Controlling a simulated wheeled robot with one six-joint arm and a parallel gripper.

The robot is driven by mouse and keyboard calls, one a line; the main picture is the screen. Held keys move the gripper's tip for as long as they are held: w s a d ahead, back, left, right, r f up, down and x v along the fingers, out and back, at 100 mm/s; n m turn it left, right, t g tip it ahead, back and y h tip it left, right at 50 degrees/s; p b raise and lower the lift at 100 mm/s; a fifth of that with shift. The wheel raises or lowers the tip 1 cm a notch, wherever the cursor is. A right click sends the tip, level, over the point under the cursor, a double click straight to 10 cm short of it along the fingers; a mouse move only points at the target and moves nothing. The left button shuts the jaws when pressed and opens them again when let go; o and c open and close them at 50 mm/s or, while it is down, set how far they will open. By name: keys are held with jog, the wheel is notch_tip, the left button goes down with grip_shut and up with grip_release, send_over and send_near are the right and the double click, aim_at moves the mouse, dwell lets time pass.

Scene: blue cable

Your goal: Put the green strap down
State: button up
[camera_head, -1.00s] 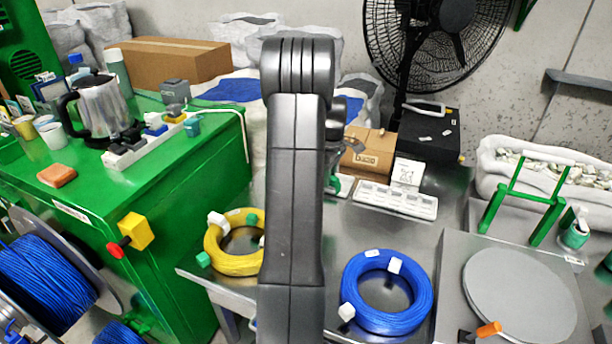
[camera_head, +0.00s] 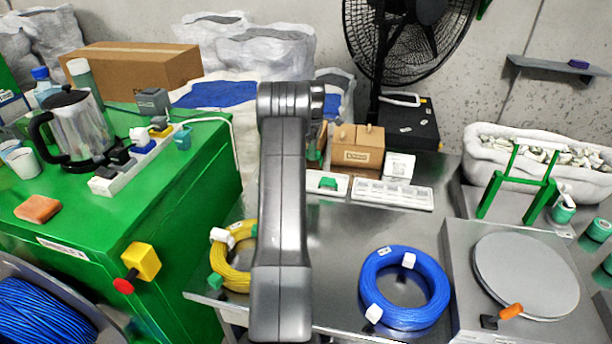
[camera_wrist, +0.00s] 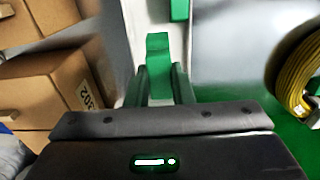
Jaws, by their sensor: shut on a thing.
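The green strap (camera_wrist: 158,50) stands between the two fingers of my gripper (camera_wrist: 161,85) in the wrist view. The gripper is shut on it. A white tray (camera_wrist: 134,14) lies beyond the strap; I cannot tell whether the strap touches it. Another green piece (camera_wrist: 180,9) shows at the top of the wrist view. In the head view, a green piece (camera_head: 328,183) lies in a small white tray (camera_head: 341,192) just right of my arm. My arm hides most of the gripper there.
Cardboard boxes (camera_head: 357,148) stand close behind the tray. A compartmented white tray (camera_head: 392,195) lies to its right. A blue cable coil (camera_head: 433,290) and a yellow coil (camera_head: 232,272) lie nearer on the metal table. Bare table (camera_head: 345,245) lies between them.

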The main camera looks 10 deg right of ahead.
jog(key=shift+f, duration=4.15)
jog(key=o, duration=0.9)
notch_tip(320, 180, up, 12)
jog(key=shift+r, duration=0.1)
